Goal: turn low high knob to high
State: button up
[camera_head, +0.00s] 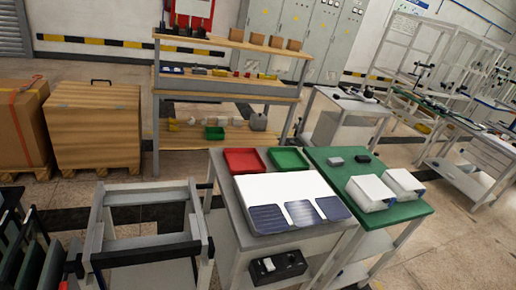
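I cannot make out a knob with low and high marks in this view. A black box (278,267) with small pale fittings on it sits on the lower shelf of the grey table, at the bottom centre. The fittings are too small to tell whether one is a knob or which way it points. My gripper is not in view.
The grey table (222,208) carries red and green trays, a white sheet and dark blue panels. A green-topped table (400,225) adjoins it. A grey frame (145,244) stands at left, with wooden crates (95,128) behind. Floor is open at right.

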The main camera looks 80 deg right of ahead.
aim_at(292, 259)
jog(key=u, duration=0.85)
jog(key=k, duration=2.75)
jog(key=z, duration=1.55)
jog(key=i, duration=1)
jog(key=u, duration=0.1)
